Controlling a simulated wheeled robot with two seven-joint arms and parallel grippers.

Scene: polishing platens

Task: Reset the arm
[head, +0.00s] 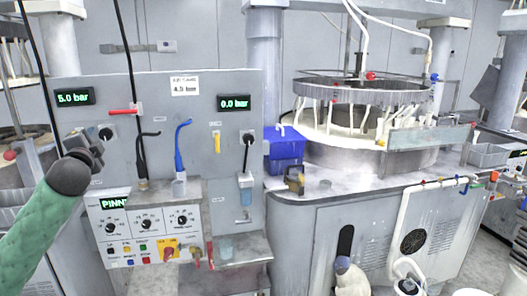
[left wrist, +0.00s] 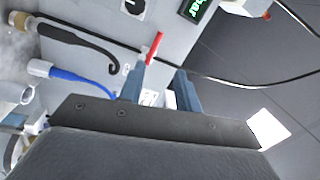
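My left arm, in a green sleeve, comes in from the left in the head view. Its dark left gripper (head: 100,133) is in front of the left part of the grey control panel (head: 165,95). In the left wrist view, the two blue-grey fingers of the left gripper (left wrist: 160,92) stand apart with nothing held between them. A red lever (head: 124,112) is on the panel to the right of the gripper. In the left wrist view the red lever (left wrist: 153,48) shows just beyond the fingertips. I cannot tell whether they touch. My right gripper is not in view.
The panel carries a 5.0 bar display (head: 74,96), a 0.0 bar display (head: 233,102), a blue hose (head: 180,145) and a yellow handle (head: 217,142). A knob box (head: 147,228) juts out below. A blue bin (head: 284,148) and the round polishing machine (head: 365,150) stand at right.

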